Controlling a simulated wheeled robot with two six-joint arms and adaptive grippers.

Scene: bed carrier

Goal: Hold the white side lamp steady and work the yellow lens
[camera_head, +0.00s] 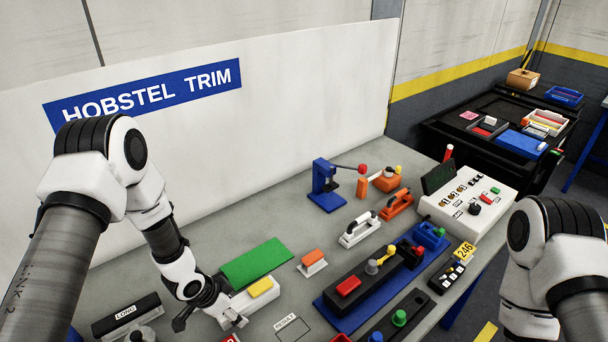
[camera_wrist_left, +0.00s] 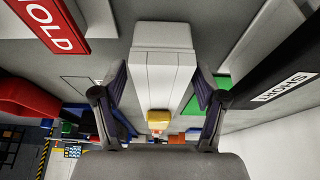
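The white side lamp (camera_head: 240,303) lies on the grey bench with its yellow lens (camera_head: 261,287) on top. My left gripper (camera_head: 212,308) is at the lamp's near left end. In the left wrist view the white lamp body (camera_wrist_left: 162,75) runs between my two fingers, with the yellow lens (camera_wrist_left: 159,123) beyond. The fingers stand apart on either side of the body, with a gap visible on the left; contact on the right side cannot be told. My right arm shows at the right edge, but its gripper is out of frame.
A green board (camera_head: 256,262) lies just behind the lamp. A white block with an orange top (camera_head: 313,258) stands to its right. A red HOLD sign (camera_wrist_left: 50,27) shows close by. Fixtures and a control box (camera_head: 468,202) fill the right.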

